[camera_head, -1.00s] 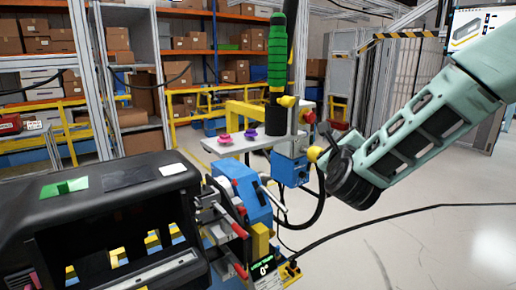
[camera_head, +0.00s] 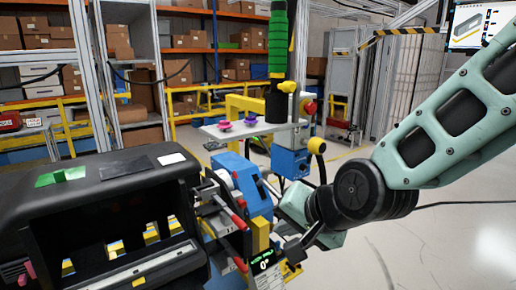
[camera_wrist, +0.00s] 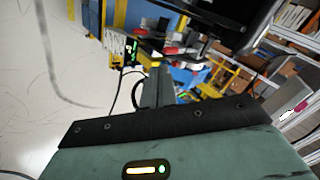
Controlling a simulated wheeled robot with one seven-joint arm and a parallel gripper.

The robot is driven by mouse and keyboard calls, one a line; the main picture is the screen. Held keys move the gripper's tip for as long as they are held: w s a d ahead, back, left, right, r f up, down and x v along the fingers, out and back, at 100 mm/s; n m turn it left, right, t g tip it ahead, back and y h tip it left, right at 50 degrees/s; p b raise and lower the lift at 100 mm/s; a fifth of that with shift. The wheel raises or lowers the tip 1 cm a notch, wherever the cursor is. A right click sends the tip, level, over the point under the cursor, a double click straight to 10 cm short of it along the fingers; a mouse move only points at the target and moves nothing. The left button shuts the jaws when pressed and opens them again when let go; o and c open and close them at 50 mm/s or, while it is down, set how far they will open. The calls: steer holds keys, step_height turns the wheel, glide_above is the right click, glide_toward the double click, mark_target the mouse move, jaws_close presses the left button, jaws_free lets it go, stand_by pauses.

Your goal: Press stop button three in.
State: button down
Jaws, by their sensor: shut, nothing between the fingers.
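My gripper shows in the wrist view (camera_wrist: 158,78) as a narrow grey-green shape beyond the dark bar, fingers together and empty. In the head view my wrist is folded down in front of the blue box, right of the dashboard module. The gripper's tip is hard to make out there, and I see no contact with the red button.
The black dashboard module (camera_head: 110,190) fills the lower left. A blue clamp fixture with red-tipped levers (camera_head: 240,222) and a small display (camera_head: 264,262) stand beside it. A yellow-knobbed lever (camera_head: 317,146) rises close to my wrist. Open floor (camera_head: 440,245) lies at right.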

steer(key=s+d+f+n+g+h, duration=0.1)
steer(key=s+d+n+g, duration=0.1)
steer(key=s, duration=0.4)
steer(key=s+d+f+n+g+h+b, duration=0.1)
steer(key=s+d+f+n+g+h, duration=0.1)
steer(key=s+d+n, duration=0.2)
steer(key=s+d+f+n+g+h, duration=0.2)
steer(key=s+n, duration=0.4)
steer(key=s, duration=0.3)
steer(key=shift+s+d+f+g+b, duration=0.2)
steer(key=shift+s+d+g+b, duration=0.15)
steer(key=shift+d+g, duration=0.2)
